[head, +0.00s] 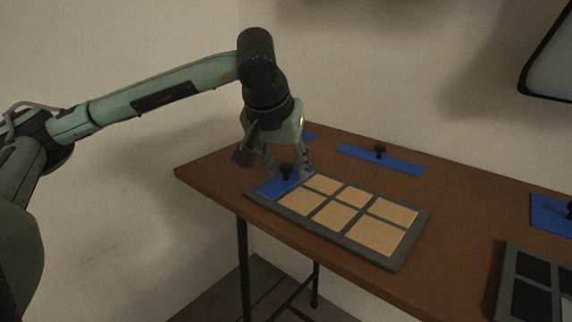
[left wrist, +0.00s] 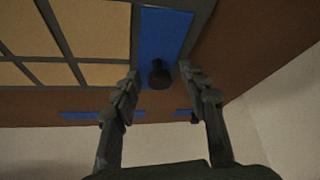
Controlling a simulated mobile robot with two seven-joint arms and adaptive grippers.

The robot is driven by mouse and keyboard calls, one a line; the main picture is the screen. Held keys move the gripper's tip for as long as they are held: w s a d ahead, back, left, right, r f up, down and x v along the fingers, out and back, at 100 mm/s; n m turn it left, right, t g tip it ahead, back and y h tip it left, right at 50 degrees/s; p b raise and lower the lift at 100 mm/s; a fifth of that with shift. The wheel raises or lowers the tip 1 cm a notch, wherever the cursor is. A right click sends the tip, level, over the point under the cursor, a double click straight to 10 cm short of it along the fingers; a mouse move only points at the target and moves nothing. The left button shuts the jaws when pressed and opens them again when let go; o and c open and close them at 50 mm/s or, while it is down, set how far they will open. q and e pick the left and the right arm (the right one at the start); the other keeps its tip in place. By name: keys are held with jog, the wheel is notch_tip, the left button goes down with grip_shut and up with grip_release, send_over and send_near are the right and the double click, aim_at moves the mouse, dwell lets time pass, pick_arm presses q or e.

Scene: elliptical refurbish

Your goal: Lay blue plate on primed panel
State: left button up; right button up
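The panel with tan cells and a grey frame (head: 393,265) lies on the brown table. A blue plate (head: 270,187) with a black knob (head: 286,171) lies across its left end, beside the tan cells. My left gripper (head: 287,172) points down over this plate, its fingers on either side of the knob. In the left wrist view the fingers of my left gripper (left wrist: 160,72) stand apart, with gaps to the knob (left wrist: 159,74) between their tips. The blue plate (left wrist: 165,35) looks flat within the frame there. My right gripper is not in view.
Another blue plate with a knob (head: 368,159) lies behind the panel, and one (head: 548,212) lies at the right. Part of a blue piece (head: 311,135) shows behind my gripper. A panel with dark cells (head: 508,290) lies at the front right. Bare table separates the panels.

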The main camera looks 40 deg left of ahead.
pick_arm(q)
jog(key=v, duration=1.2)
dwell(0.6)
